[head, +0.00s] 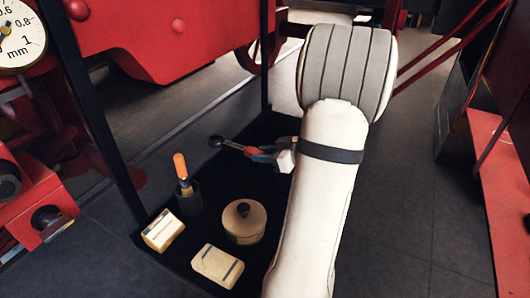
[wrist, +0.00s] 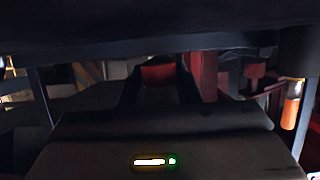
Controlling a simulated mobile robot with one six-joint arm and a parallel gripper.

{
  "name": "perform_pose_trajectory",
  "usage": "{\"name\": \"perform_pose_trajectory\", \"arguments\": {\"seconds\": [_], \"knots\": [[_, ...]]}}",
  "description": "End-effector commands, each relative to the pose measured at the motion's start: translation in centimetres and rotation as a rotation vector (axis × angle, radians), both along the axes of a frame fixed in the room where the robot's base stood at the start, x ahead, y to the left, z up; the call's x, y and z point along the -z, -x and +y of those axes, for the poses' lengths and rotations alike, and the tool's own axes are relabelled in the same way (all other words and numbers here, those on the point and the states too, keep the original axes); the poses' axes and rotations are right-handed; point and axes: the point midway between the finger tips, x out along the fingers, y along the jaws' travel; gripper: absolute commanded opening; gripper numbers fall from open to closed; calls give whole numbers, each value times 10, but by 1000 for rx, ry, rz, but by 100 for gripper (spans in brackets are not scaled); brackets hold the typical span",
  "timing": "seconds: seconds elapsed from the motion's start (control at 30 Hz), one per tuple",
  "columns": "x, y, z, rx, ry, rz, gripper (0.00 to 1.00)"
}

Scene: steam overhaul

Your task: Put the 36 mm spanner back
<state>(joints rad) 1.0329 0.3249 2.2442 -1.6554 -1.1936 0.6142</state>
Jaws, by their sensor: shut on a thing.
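My gripper (head: 262,154) is over the dark tray in the head view, reaching left from my white arm. It is shut on a slim tool with a dark rounded head (head: 216,141), which I take to be the spanner. The tool's shank points left and its head is clear of the gripper. A red part shows at the jaws. In the wrist view, a red rounded piece (wrist: 158,73) sits between the two dark fingers. No size marking can be read, and the spanner's own place cannot be made out.
The dark tray (head: 150,238) holds a lidded cream pot (head: 244,222), two pale blocks (head: 162,230) (head: 217,266) and a dark cup (head: 189,203) with an orange-handled tool (head: 181,166). Thin dark posts rise from the tray. Red machinery (head: 160,35) stands behind; open floor (head: 420,200) lies right.

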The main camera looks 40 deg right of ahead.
Motion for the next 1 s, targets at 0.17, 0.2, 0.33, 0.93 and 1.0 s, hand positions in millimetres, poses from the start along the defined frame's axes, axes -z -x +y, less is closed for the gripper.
{"name": "perform_pose_trajectory", "arguments": {"seconds": [0.17,0.2,0.33,0.93,1.0], "knots": [[5,0,0,1,-1,-2,0],[5,0,0,1,-1,-2,0],[7,1,0,1,-3,2,34],[-4,2,0,2,-5,5,51],[-9,12,-6,8,-5,4,51]]}}
